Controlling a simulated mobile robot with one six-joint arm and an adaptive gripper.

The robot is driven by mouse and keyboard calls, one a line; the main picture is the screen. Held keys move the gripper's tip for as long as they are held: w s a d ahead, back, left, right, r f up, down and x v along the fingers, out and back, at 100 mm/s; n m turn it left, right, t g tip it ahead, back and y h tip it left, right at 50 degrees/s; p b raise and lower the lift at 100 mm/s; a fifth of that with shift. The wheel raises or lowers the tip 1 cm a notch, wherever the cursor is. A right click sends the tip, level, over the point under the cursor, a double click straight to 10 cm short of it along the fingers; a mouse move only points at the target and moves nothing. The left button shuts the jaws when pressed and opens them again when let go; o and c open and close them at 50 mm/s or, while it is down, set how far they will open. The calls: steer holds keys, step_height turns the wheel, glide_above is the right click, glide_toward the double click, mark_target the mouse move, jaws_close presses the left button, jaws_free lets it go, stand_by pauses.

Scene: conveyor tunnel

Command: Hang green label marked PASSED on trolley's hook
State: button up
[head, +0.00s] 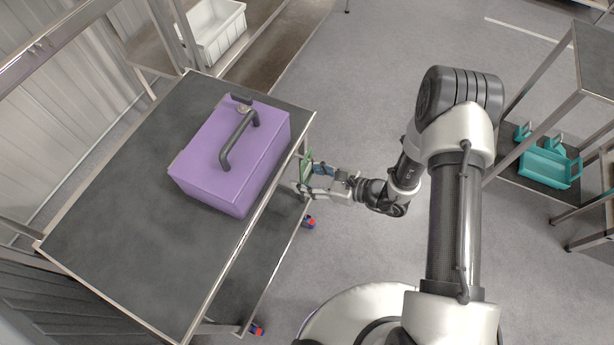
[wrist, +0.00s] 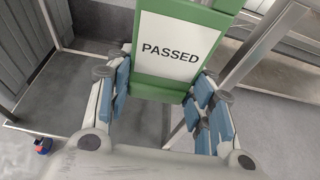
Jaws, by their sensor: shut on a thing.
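The green label (wrist: 178,84) has a white panel reading PASSED and stands roughly upright, facing the wrist camera. My gripper (head: 316,180) is shut on it, with the blue finger pads at the label's lower sides. In the head view the label shows as a thin green edge (head: 306,163), beside the right edge of the grey-topped trolley (head: 105,225). The label's top runs out of the wrist view. I cannot make out the hook in either view, nor whether the label touches the trolley.
A purple case (head: 225,165) with a dark handle lies on the trolley's top. A white bin (head: 218,32) sits on a unit behind. At right, a metal rack (head: 597,70) holds teal containers (head: 545,163). Grey floor is open between.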

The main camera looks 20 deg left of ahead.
steer(key=o, duration=1.6)
steer(key=w+v, duration=0.1)
steer(key=v, duration=1.1)
steer(key=shift+s, duration=0.45)
